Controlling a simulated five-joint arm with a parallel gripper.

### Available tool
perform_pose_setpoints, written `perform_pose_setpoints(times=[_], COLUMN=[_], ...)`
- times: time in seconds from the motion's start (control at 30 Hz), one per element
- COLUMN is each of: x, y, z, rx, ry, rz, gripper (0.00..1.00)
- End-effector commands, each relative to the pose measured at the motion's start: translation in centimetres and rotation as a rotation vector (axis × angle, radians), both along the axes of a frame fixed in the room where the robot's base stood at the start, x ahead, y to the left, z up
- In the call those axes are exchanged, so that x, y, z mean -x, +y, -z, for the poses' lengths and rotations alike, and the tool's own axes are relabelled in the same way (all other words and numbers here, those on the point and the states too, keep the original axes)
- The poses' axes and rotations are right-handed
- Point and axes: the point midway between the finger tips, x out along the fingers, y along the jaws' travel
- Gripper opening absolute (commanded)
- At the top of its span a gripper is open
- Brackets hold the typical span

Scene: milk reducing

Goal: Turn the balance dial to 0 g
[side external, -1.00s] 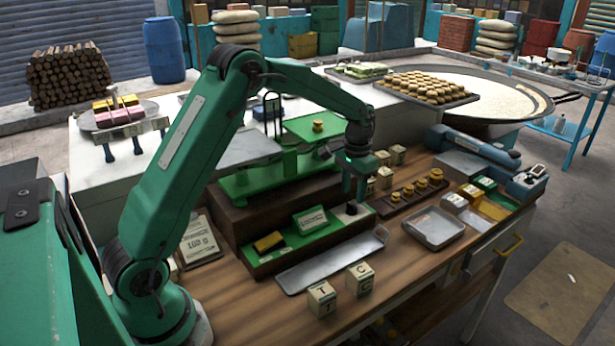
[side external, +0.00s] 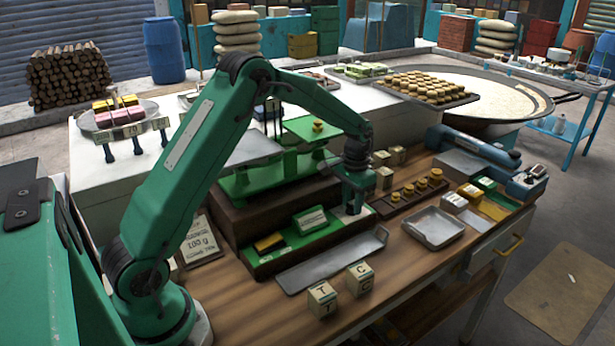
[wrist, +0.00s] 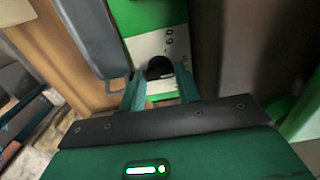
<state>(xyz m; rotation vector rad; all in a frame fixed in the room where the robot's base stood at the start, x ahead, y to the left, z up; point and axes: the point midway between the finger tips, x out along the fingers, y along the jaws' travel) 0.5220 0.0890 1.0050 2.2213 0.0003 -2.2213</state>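The balance dial is a small black knob (wrist: 160,68) on a white plate (wrist: 172,42) with dark markings, seen in the wrist view. The plate lies at the right end of a green panel in a dark wooden base (side external: 262,268). My gripper (wrist: 159,80) is low over the dial, with one teal finger on each side of the knob. A gap shows between the fingers, and I cannot see contact with the knob. In the side view my gripper (side external: 353,208) hides most of the dial. The dial's pointer and exact reading are not legible.
The green balance (side external: 260,180) stands behind the panel. A label stand (side external: 310,220) and a yellow block (side external: 268,242) sit left of my gripper. A long metal tray (side external: 325,265) lies in front, and a rack of brass weights (side external: 410,190) stands to the right.

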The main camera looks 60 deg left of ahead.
Motion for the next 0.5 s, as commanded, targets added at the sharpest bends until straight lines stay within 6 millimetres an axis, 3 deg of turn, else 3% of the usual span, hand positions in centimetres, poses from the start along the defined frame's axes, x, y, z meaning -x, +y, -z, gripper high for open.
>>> perform_pose_setpoints(times=[0.5], x=[0.00], y=[0.00], z=[-0.09], rx=[0.000], ry=[0.000], rz=[-0.149], gripper=[0.10])
